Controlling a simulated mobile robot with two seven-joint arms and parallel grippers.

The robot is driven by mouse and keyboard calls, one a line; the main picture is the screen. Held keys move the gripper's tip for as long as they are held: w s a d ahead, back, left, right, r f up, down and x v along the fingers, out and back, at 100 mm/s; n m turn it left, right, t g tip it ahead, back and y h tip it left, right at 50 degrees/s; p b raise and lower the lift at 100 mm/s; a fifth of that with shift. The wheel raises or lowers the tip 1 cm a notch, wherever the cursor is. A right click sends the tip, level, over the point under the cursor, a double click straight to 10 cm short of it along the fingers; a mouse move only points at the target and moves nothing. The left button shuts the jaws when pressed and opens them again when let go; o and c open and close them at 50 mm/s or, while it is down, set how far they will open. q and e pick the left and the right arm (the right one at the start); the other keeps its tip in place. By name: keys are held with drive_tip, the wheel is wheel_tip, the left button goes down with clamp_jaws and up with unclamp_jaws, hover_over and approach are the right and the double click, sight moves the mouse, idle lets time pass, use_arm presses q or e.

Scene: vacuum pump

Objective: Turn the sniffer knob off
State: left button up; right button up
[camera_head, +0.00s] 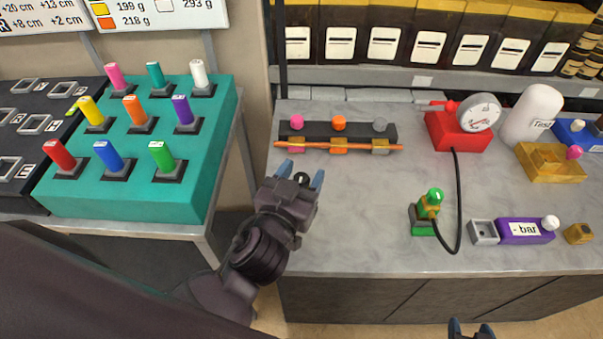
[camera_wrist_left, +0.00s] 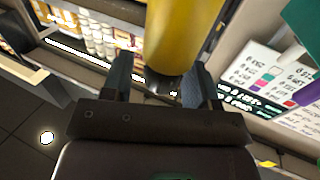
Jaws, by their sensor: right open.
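No label in view reads "sniffer", so I cannot tell which knob is the sniffer knob. In the head view my left gripper (camera_head: 301,175) is over the left edge of the grey counter, its two fingers apart. A small round black thing (camera_head: 302,179) shows between the fingertips. In the left wrist view a large yellow cylinder (camera_wrist_left: 181,35) with a dark end reaches the space between the fingers of my left gripper (camera_wrist_left: 158,85); whether they grip it cannot be told. My right gripper (camera_head: 470,328) is open at the bottom edge, only its fingertips visible.
A teal block (camera_head: 130,190) with coloured switches stands left. The counter's middle is bare.

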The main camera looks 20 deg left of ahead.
drive_tip(key=shift+w+r, duration=0.1)
drive_tip(key=shift+w, duration=0.1)
use_arm(q)
drive_tip(key=shift+s, duration=0.1)
drive_tip(key=s+b, duration=0.2)
drive_tip(key=s, duration=0.8)
drive_tip(key=shift+s+a, duration=0.3)
drive_tip(key=shift+a, duration=0.15)
use_arm(e)
drive_tip(key=f, duration=0.2)
drive_tip(key=shift+s+f, duration=0.3)
drive_tip(key=shift+f, duration=0.1)
